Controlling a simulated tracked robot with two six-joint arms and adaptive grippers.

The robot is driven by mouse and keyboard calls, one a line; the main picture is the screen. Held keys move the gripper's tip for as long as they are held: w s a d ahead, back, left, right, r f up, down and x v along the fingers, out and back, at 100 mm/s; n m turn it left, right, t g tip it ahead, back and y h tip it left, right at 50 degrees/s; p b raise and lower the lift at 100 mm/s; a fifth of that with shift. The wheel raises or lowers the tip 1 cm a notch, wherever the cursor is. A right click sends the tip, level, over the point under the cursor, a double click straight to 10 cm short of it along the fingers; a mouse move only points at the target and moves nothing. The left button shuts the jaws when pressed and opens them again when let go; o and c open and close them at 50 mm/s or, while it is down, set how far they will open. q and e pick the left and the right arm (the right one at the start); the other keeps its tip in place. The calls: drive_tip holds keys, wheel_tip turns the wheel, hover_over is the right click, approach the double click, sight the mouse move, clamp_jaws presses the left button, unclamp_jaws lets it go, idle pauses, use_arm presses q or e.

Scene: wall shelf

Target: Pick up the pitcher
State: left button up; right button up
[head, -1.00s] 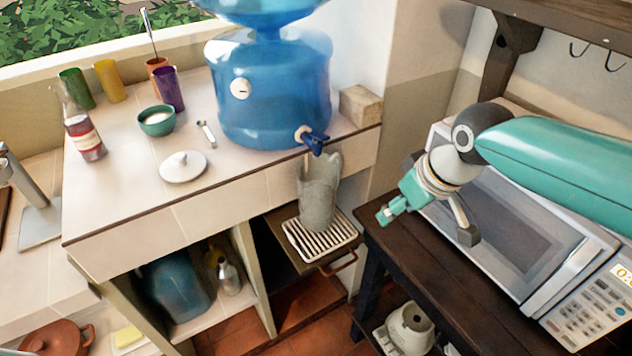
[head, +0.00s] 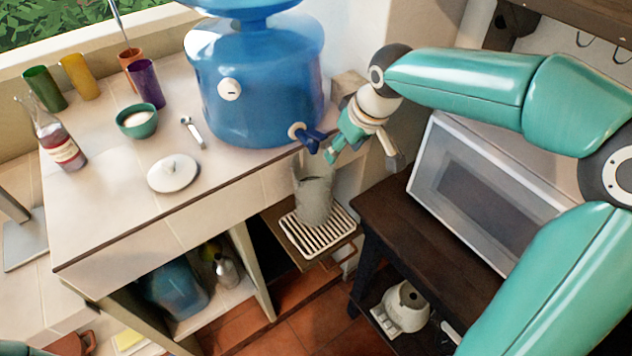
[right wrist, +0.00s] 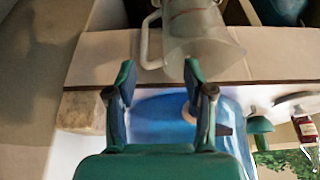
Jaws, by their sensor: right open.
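The pitcher (head: 314,197) is a translucent grey jug standing upright on the slatted drip tray (head: 338,236), below the blue spigot (head: 308,136) of the water dispenser. In the right wrist view the pitcher (right wrist: 208,45) is at the top, with its handle (right wrist: 150,40) to its left. My right gripper (head: 335,150) is open and empty, above and to the right of the pitcher, near the spigot. In the right wrist view its fingers (right wrist: 160,75) are apart, with the handle beyond them. I see no contact with the pitcher. My left gripper is not in view.
The blue water dispenser (head: 255,95) stands on the tiled counter beside a stone block (head: 347,84). A microwave (head: 480,190) sits on the dark table (head: 400,222) at right. A lid (head: 173,174), green bowl (head: 137,121) and bottle (head: 58,145) stand farther left.

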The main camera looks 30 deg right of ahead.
drive_tip(key=w+f, duration=0.2)
drive_tip(key=w+f+p, duration=0.1)
drive_tip(key=f, duration=0.1)
drive_tip(key=shift+w+a+f, duration=0.15)
drive_tip(key=shift+w+f, duration=0.2)
clamp_jaws()
drive_tip(key=shift+r, duration=0.2)
idle(0.3)
